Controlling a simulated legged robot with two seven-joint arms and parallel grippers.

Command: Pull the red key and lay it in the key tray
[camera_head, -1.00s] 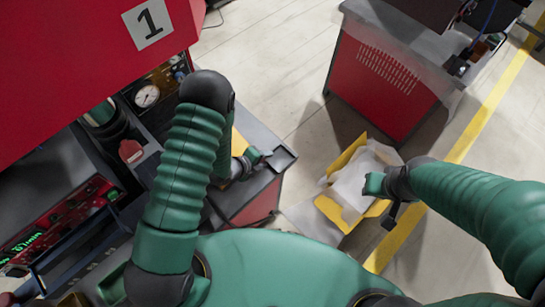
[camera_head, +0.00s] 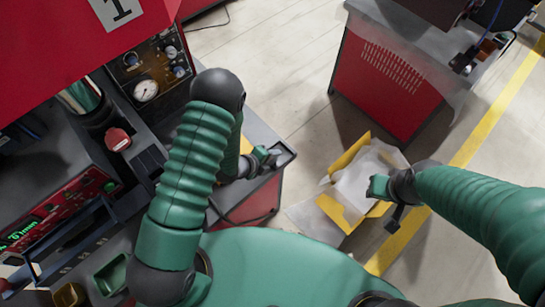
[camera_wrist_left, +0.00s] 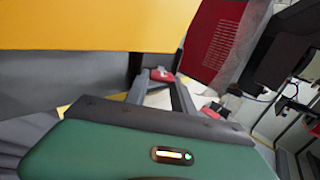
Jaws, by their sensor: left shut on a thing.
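My left gripper (camera_head: 270,158) is low over the grey top of the red cabinet, close to its corner. In the left wrist view, its two dark fingers (camera_wrist_left: 160,92) are closed on a small red piece, which looks like the red key (camera_wrist_left: 160,74). In the head view the held piece is too small to make out. My right gripper (camera_head: 393,205) hangs in front of the yellow box at right; its finger gap is unclear. I cannot tell which container is the key tray.
A red tag-like part (camera_head: 117,139) sits on the machine near a round gauge (camera_head: 146,90). A green dish (camera_head: 110,275) and a yellow dish (camera_head: 70,295) are at lower left. The yellow box (camera_head: 340,213) with white lining stands right. A yellow panel (camera_wrist_left: 90,25) fills the wrist view's upper left.

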